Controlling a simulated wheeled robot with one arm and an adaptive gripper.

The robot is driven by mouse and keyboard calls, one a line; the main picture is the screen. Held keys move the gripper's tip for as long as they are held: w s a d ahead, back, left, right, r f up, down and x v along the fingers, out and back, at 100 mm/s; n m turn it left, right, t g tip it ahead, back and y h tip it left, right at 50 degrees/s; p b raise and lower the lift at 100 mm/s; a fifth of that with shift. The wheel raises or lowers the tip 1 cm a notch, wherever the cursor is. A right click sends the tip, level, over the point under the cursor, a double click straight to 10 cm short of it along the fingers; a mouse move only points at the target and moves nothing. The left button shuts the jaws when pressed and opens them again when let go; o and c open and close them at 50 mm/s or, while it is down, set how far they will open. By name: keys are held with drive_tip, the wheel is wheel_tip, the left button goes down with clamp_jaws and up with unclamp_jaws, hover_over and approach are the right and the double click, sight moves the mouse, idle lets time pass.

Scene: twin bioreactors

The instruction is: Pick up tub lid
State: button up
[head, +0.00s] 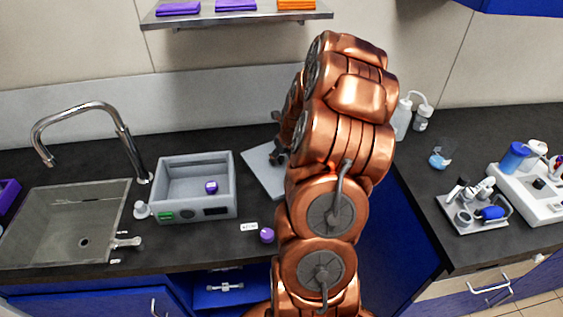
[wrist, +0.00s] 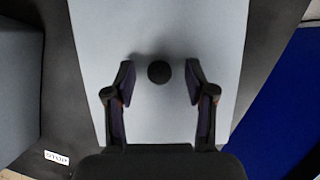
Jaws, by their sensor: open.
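The tub lid (wrist: 160,120) is a flat light-grey panel with a round black knob (wrist: 159,72). It fills the middle of the wrist view. In the head view the lid (head: 258,172) lies on the dark counter to the right of the grey tub (head: 196,215), partly hidden by my arm. My gripper (wrist: 159,70) is open, with one finger on each side of the knob and a gap on both sides. In the head view my gripper (head: 278,142) is partly hidden, above the lid. I cannot tell its exact height.
The tub holds a small purple-topped item (head: 211,187). A purple-capped item (head: 267,235) and a white label (head: 250,226) are near the counter's front edge. A sink (head: 60,225) with a tap is at left. Bottles (head: 403,115) stand behind my arm.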

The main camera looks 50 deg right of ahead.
drive_tip(key=shift+f, duration=0.15)
drive_tip(key=shift+c, duration=0.2)
clamp_jaws()
idle(0.3)
